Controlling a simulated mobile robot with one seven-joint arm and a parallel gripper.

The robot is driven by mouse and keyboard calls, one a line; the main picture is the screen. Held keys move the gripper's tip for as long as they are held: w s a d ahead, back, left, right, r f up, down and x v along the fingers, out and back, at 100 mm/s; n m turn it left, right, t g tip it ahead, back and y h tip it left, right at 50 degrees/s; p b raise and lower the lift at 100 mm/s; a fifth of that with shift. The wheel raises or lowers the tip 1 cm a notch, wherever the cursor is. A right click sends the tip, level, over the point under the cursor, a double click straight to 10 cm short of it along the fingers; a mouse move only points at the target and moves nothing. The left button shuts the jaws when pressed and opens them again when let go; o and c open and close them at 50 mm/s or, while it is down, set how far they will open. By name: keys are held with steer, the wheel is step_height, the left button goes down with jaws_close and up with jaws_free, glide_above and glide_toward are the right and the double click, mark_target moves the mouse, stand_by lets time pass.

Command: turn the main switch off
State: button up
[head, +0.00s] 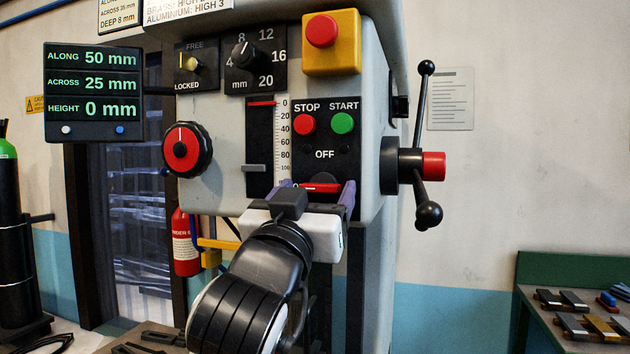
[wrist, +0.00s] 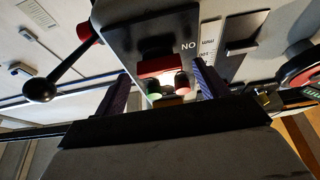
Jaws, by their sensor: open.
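The main switch (head: 322,188) is a red handle low on the machine's black control panel (head: 355,118), lying level in the head view. The OFF label is above it, and a label partly hidden by a finger is at its left. In the wrist view, which is upside down, the red switch (wrist: 160,66) shows beside the ON label. My gripper (head: 317,190) is open, with one purple finger on each side of the switch. In the wrist view my gripper (wrist: 161,73) also has its fingers apart with the switch between them; contact cannot be told.
Red STOP (head: 304,124) and green START (head: 343,123) buttons sit above the switch. A yellow box with a red emergency button (head: 322,31) is at the top. A handle with black knobs (head: 428,215) sticks out at the right. A red-black handwheel (head: 181,150) is at the left.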

steer(key=shift+w+d+r, duration=0.1)
steer(key=shift+w, duration=0.2)
steer(key=c, duration=1)
